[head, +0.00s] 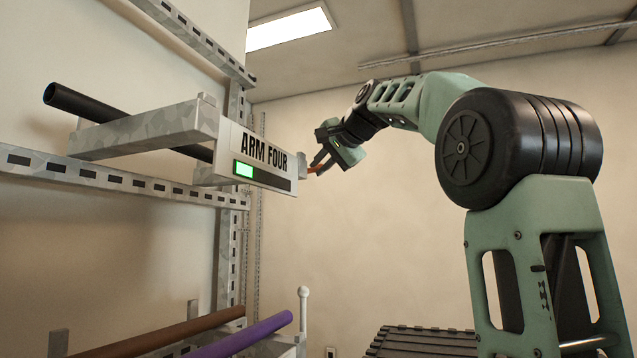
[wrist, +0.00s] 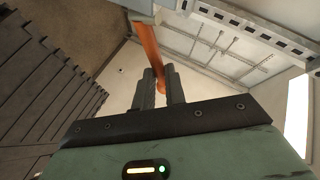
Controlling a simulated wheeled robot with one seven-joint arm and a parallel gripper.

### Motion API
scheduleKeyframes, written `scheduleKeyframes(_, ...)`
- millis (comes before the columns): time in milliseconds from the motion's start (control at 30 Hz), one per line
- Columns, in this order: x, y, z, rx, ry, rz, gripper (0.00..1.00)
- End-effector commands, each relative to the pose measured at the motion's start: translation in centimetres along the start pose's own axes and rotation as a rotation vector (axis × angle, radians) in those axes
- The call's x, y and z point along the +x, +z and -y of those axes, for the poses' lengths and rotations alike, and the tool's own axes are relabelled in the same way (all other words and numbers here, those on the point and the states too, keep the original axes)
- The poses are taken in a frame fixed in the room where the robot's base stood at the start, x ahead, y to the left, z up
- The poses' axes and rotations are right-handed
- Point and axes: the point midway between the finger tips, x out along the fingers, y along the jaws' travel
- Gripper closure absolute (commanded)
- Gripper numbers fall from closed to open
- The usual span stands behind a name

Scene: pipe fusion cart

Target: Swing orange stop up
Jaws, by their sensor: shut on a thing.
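The orange stop (head: 314,169) shows as a small sliver at the right end of the rack arm labelled ARM FOUR (head: 262,158). In the wrist view the orange stop (wrist: 150,44) is a long flat bar that runs from a pale bracket at the top down between my fingers. My gripper (head: 321,159) is at the end of that rack arm. In the wrist view my gripper (wrist: 160,82) is shut on the stop near its rounded lower end. Part of that end is hidden by the fingers.
A black pipe (head: 75,101) lies across the ARM FOUR level. Below, a brown pipe (head: 165,335) and a purple pipe (head: 245,336) rest on a lower level beside a white ball-topped post (head: 303,310). A green light (head: 243,170) glows on the label. Space right of the rack arm is open.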

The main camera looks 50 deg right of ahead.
Motion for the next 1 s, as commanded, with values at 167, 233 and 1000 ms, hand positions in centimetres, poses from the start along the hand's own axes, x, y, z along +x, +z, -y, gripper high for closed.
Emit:
scheduleKeyframes(167,-0.2,0.2,0.2,-0.066,-0.028,-0.047,1.0)
scheduleKeyframes(233,-0.3,0.1,0.4,-0.076,-0.031,-0.054,1.0)
scheduleKeyframes(1000,-1.1,0.3,1.2,-0.22,-0.092,-0.159,1.0)
